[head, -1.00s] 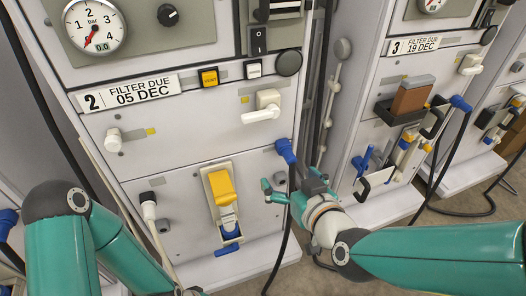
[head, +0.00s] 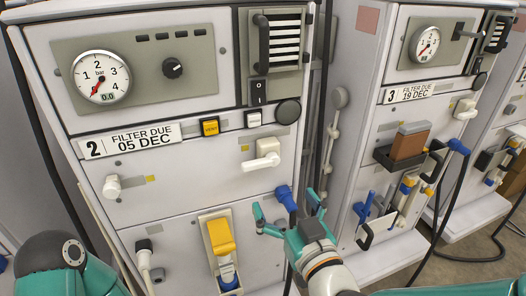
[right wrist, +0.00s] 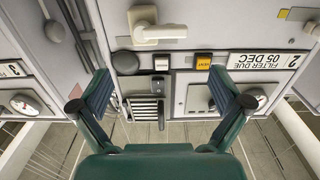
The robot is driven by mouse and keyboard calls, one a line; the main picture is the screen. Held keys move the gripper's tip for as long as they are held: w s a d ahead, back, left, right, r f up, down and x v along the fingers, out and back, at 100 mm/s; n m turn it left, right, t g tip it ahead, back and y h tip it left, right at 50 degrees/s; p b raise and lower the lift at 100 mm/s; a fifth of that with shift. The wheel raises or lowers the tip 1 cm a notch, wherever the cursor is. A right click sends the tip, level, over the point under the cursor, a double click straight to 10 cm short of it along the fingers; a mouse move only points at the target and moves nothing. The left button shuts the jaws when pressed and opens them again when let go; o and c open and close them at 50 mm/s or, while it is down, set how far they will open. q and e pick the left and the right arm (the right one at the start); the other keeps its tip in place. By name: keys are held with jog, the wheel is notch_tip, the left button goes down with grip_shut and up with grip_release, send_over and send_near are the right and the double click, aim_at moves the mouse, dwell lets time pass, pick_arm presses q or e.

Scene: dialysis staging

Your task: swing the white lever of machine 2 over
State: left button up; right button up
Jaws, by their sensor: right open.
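Machine 2 (head: 190,115) stands in the middle of the head view, with its label "2 FILTER DUE 05 DEC". Its white lever (head: 262,160) sits on the right of the front panel, with the handle pointing left, roughly level. In the right wrist view the picture is upside down and the lever (right wrist: 160,32) is at the top centre, beyond the fingers. My right gripper (head: 287,208) is open and empty, below and a little right of the lever, apart from it. Its two fingers also frame the right wrist view (right wrist: 160,95). My left gripper is out of view.
A blue connector (head: 285,196) with a dark hose is close to my right gripper. A yellow clamp (head: 220,237) is lower on machine 2, a white knob (head: 112,187) to the left. Machine 3 (head: 435,115) stands right, with a brown block (head: 408,142) in a holder.

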aim_at(262, 166)
jog(key=x, duration=1.1)
jog(key=shift+w+a+f, duration=0.1)
jog(key=shift+w+a, duration=0.05)
jog(key=shift+w, duration=0.2)
jog(key=c, duration=1.3)
jog(key=shift+c, duration=0.2)
